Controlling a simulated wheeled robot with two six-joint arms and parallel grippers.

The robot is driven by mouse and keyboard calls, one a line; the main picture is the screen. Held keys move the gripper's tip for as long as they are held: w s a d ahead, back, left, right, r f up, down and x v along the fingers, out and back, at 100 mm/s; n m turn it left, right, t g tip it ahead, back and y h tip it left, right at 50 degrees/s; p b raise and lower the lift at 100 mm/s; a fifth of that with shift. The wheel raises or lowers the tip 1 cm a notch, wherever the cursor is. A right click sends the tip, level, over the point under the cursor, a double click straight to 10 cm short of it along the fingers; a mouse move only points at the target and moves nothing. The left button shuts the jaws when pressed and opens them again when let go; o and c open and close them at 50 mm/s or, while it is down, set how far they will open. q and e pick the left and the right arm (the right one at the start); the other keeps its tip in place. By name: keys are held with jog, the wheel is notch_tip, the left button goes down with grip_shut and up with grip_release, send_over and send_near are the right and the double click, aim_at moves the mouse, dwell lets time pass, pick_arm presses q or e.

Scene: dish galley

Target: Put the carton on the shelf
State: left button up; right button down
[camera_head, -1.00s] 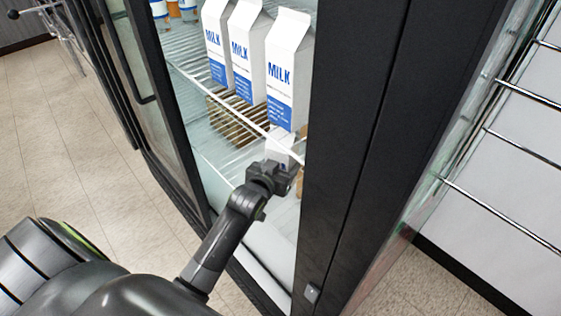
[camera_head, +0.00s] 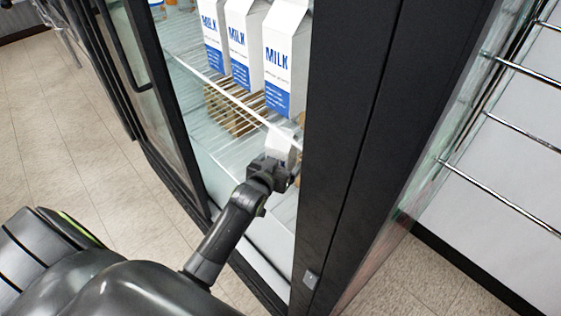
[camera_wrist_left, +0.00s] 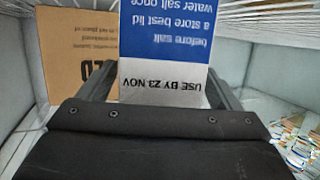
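The carton (camera_wrist_left: 165,50), white with a blue printed band, fills the middle of the left wrist view, its print upside down. In the head view a small white part of it (camera_head: 283,147) shows at my left gripper (camera_head: 275,168). The fingers of that gripper (camera_wrist_left: 163,90) lie along both sides of the carton and appear shut on it. The gripper is inside the open cooler, below the wire shelf (camera_head: 215,82) that bears the milk cartons. The carton's lower part is hidden. My right gripper is not in view.
Several milk cartons (camera_head: 286,55) stand in a row on the wire shelf. A brown box (camera_wrist_left: 75,50) is beside the carton in the left wrist view. The black door frame (camera_head: 345,150) stands close on the right. The floor (camera_head: 95,150) at left is clear.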

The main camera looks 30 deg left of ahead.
pick_arm(q)
jog(key=shift+r, duration=0.15)
jog(key=p+v, duration=0.1)
jog(key=v, duration=1.1)
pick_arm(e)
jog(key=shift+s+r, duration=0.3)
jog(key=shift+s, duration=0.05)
